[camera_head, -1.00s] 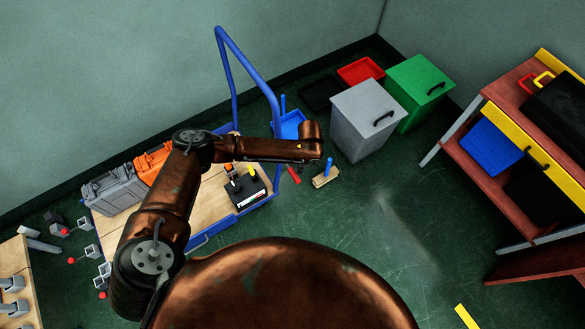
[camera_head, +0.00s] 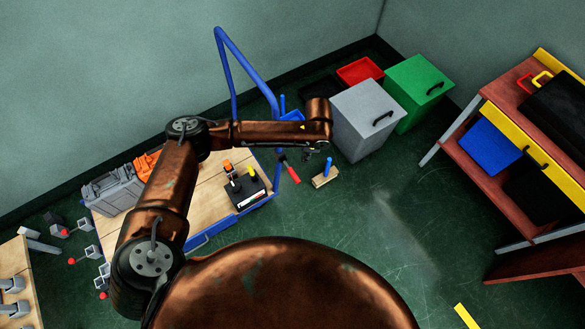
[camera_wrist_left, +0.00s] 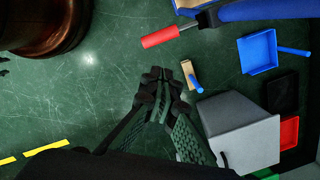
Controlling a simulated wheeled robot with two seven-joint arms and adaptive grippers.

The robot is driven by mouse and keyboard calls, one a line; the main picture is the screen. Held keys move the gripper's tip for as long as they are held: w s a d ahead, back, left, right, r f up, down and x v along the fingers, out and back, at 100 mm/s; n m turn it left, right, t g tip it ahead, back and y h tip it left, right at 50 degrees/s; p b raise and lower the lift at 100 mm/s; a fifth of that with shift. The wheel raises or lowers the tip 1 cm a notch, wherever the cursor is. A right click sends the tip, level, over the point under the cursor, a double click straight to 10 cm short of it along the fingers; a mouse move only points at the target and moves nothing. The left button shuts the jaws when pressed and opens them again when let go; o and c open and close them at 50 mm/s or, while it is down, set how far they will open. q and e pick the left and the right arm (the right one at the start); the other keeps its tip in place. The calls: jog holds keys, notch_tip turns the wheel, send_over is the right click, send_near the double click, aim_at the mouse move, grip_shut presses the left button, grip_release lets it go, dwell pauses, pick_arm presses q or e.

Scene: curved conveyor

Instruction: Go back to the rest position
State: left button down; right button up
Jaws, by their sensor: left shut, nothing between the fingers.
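My left arm reaches from the lower left across the cart in the head view. My left gripper (camera_head: 318,147) shows only as a small dark shape under the end of that arm. In the left wrist view the left gripper (camera_wrist_left: 163,74) is shut, with its fingertips together and nothing between them. It hangs over the green floor, apart from the small wooden brush (camera_wrist_left: 190,75) with a blue handle. My right gripper is in neither view.
The cart (camera_head: 207,198) with a blue rail stands left, carrying grey (camera_head: 113,190) and orange cases and a black box (camera_head: 246,188). A grey bin (camera_head: 357,120) and green bin (camera_head: 418,85) stand beyond. A workbench is at right. The floor at centre right is clear.

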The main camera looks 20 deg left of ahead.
pick_arm(q)
jog(key=shift+r, duration=0.95)
jog(key=shift+d+f, duration=0.1)
